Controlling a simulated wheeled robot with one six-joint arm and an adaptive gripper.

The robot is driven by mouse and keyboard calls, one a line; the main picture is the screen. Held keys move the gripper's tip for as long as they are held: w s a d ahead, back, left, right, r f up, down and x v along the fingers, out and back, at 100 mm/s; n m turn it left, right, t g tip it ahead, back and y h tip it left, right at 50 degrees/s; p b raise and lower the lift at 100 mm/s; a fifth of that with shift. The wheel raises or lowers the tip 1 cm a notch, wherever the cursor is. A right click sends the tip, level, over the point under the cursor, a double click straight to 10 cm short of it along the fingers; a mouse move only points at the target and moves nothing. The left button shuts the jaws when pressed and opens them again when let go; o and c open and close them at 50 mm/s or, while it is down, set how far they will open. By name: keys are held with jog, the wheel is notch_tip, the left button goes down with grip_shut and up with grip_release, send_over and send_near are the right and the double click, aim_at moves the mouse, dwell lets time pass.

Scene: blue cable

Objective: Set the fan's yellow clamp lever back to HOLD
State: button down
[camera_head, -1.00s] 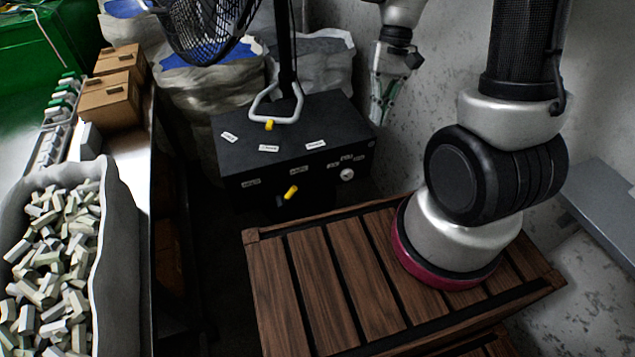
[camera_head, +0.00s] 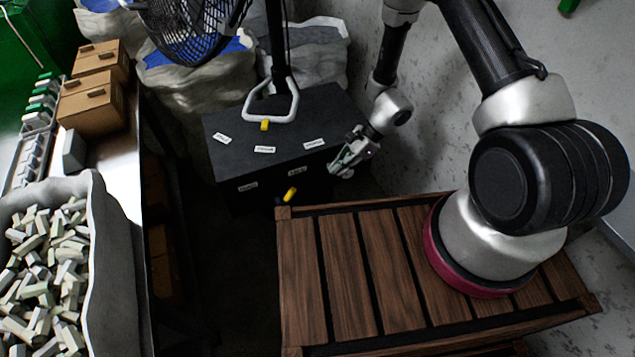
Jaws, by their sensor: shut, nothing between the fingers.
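The fan (camera_head: 190,28) stands on a pole above a black box (camera_head: 300,112). A small yellow lever (camera_head: 265,125) sits on the box top at the foot of a white loop handle (camera_head: 272,118), facing three white labels too small to read. A second yellow lever (camera_head: 291,194) sticks out of the box's front face, tilted up to the right, below two labels. I cannot tell which is the clamp lever. My gripper (camera_head: 337,170) is shut and empty at the front right corner of the box, apart from both levers. It hides the front's right part.
A slatted wooden crate (camera_head: 300,275) lies in front of the box and carries my arm's base. At left are a bench (camera_head: 120,190), cardboard boxes (camera_head: 92,98) and a sack of pale blocks (camera_head: 95,240). Filled sacks (camera_head: 195,85) stand behind. A wall is at right.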

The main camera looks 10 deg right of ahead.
aim_at(286, 196)
jog(key=shift+w+d+f+m, duration=0.1)
jog(key=shift+m, duration=0.2)
jog(key=s+a+f, duration=0.1)
jog(key=a+f, duration=0.5)
jog(key=a, duration=0.3)
jog(key=shift+s+a+f, duration=0.15)
jog(key=shift+s+a, duration=0.15)
jog(key=shift+a, duration=0.05)
jog(key=shift+a, duration=0.15)
jog(key=shift+a+r+h, duration=0.1)
jog(key=shift+r+h, duration=0.25)
jog(key=shift+h, duration=0.05)
